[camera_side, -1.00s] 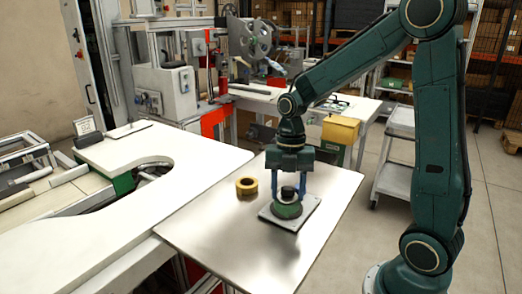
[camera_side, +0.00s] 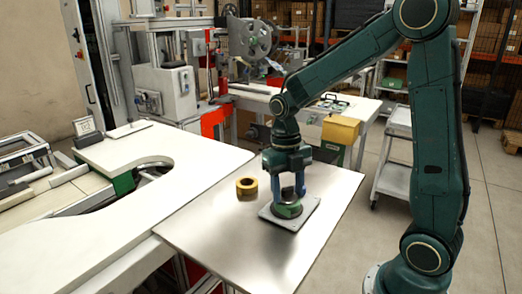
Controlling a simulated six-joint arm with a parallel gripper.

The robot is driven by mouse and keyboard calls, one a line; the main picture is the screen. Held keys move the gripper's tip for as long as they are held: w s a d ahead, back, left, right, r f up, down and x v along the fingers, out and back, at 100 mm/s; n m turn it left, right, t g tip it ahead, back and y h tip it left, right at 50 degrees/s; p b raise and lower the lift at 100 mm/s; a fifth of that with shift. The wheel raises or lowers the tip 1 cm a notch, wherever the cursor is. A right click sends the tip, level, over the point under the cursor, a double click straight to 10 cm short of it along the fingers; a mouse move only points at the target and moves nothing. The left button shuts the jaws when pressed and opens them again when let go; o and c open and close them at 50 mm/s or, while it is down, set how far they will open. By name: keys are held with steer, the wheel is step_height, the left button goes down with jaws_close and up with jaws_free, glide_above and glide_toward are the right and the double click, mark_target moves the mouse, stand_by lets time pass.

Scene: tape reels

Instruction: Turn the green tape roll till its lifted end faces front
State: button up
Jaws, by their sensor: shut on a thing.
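The green tape roll (camera_side: 288,210) lies flat on a grey square plate (camera_side: 306,219) on the metal table. A dark post stands up in its middle. My gripper (camera_side: 288,196) points down over the roll, its blue fingers shut on it. The roll's lifted end cannot be made out at this size.
A yellow-brown tape roll (camera_side: 247,187) stands on the metal table (camera_side: 215,232) left of the plate. The table's front and left parts are clear. A white worktop (camera_side: 110,205) adjoins on the left. A yellow box (camera_side: 340,129) is behind.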

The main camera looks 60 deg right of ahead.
steer(key=o, duration=1.2)
steer(key=shift+c, duration=0.2)
steer(key=shift+r, duration=0.2)
step_height(320, 180, up, 13)
steer(key=w+d, duration=0.1)
steer(key=shift+w+r, duration=0.15)
steer(key=shift+w, duration=0.25)
